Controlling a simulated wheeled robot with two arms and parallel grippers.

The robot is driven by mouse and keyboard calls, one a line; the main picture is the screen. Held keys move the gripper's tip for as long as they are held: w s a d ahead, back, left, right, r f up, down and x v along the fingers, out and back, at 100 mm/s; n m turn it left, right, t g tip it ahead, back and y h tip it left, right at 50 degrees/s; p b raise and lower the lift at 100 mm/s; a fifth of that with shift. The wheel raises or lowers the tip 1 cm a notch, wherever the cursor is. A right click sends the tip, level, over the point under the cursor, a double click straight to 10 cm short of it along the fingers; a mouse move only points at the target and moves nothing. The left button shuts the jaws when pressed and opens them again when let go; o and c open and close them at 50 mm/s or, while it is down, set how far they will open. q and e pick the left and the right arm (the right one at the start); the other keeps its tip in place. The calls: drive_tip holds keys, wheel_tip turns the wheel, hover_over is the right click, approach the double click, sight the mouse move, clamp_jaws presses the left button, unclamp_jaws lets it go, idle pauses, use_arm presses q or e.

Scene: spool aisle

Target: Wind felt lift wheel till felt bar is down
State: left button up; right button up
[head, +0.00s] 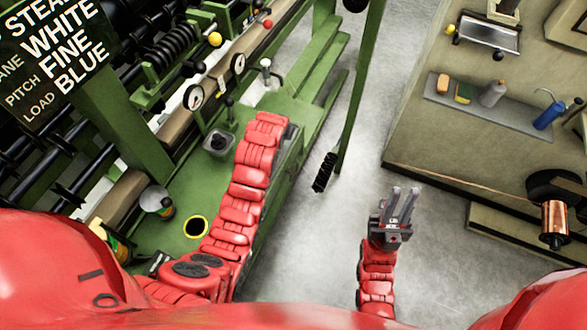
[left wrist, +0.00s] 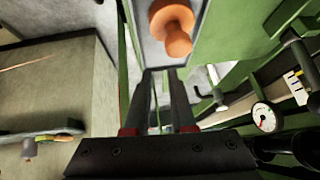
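I cannot pick out the felt lift wheel or the felt bar for certain in either view. In the left wrist view, my left gripper (left wrist: 163,75) has its two fingers apart with nothing between them. A rounded orange knob-like part (left wrist: 174,30) on a grey plate lies beyond the fingertips; I cannot tell if they touch. In the head view my left arm reaches up over the green machine (head: 175,225), and its own forearm hides the gripper. My right gripper (head: 403,200) is open and empty above the grey floor.
The machine carries round gauges (head: 193,97), a grey lever box (head: 218,143) and a sign (head: 55,55). At right are a bench with a tool shelf (head: 475,105) and a copper spool (head: 555,222).

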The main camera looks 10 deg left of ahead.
use_arm(q)
drive_tip(key=w+a, duration=0.1)
drive_tip(key=w, duration=0.1)
drive_tip(key=w+a+g+y, duration=0.1)
drive_tip(key=w, duration=0.1)
drive_tip(key=w+a+g+p, duration=0.1)
drive_tip(key=w, duration=0.2)
drive_tip(key=shift+f+y, duration=0.3)
drive_tip(key=shift+y, duration=0.1)
drive_tip(key=shift+a+r+n+g, duration=0.2)
drive_tip(key=shift+n+g, duration=0.1)
drive_tip(key=shift+g, duration=0.2)
drive_tip(key=shift+s+r, duration=0.25)
drive_tip(key=shift+s, duration=0.05)
drive_tip(key=s+d+r+m+g+h+p, duration=0.1)
drive_tip(key=s+d+r+g, duration=0.2)
drive_tip(key=s, duration=0.4)
drive_tip(key=s+d+r+g, duration=0.1)
drive_tip(key=s+d+r, duration=0.1)
drive_tip(key=s+d, duration=0.3)
drive_tip(key=b, duration=0.2)
approach(294, 168)
wheel_tip(294, 168, down, 10)
drive_tip(key=shift+w+a+r+p, duration=0.1)
drive_tip(key=shift+a+p, duration=0.1)
drive_tip(key=shift+p, duration=0.5)
drive_tip(key=shift+w+f, duration=0.1)
drive_tip(key=shift+f, duration=0.55)
drive_tip(key=shift+d+f, duration=0.1)
drive_tip(key=shift+f, duration=0.25)
